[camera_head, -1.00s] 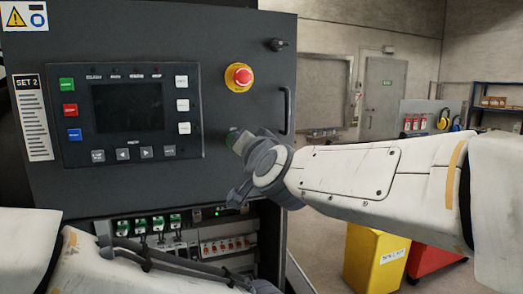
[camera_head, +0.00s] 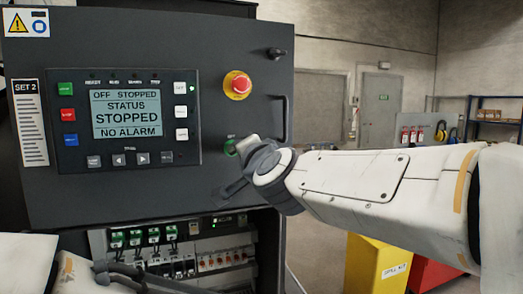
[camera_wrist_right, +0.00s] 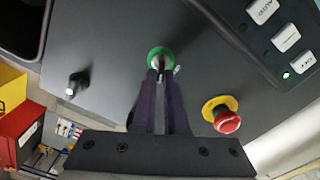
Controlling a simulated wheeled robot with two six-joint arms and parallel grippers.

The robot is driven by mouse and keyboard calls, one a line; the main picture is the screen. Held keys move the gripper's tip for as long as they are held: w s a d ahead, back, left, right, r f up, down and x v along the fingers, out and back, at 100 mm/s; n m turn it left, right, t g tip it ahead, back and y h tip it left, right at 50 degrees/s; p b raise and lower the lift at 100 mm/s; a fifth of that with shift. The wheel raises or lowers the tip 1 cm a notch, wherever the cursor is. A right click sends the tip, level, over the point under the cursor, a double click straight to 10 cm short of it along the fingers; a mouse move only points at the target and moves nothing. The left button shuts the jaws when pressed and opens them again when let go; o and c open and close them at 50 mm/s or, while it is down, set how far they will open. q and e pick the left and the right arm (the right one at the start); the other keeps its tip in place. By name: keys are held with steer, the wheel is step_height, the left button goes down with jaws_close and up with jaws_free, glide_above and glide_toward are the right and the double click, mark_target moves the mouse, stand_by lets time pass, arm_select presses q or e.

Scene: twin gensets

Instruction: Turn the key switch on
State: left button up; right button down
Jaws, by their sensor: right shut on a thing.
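The key switch (camera_head: 230,147) has a green ring and sits on the dark panel, below the red emergency stop. In the right wrist view its green ring (camera_wrist_right: 160,54) shows just beyond the fingertips. My right gripper (camera_wrist_right: 160,76) is shut on the key, whose body is mostly hidden between the fingers. In the head view my right gripper (camera_head: 240,147) covers part of the switch. The display (camera_head: 127,113) is lit and reads "OFF STOPPED", "STATUS STOPPED" and "NO ALARM". My left gripper (camera_head: 120,278) is low at the left, partly cut off, its jaws unclear.
A door handle (camera_head: 281,118) is at the panel's right edge. Breakers (camera_head: 220,262) lie below. Yellow (camera_head: 375,266) and red (camera_head: 432,275) bins stand at right.

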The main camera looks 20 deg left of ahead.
steer(key=shift+f, duration=0.1)
steer(key=c, duration=1)
jaws_free()
steer(key=shift+o, duration=0.2)
steer(key=v, duration=1)
steer(key=shift+s+d, duration=0.2)
steer(key=shift+s, duration=0.05)
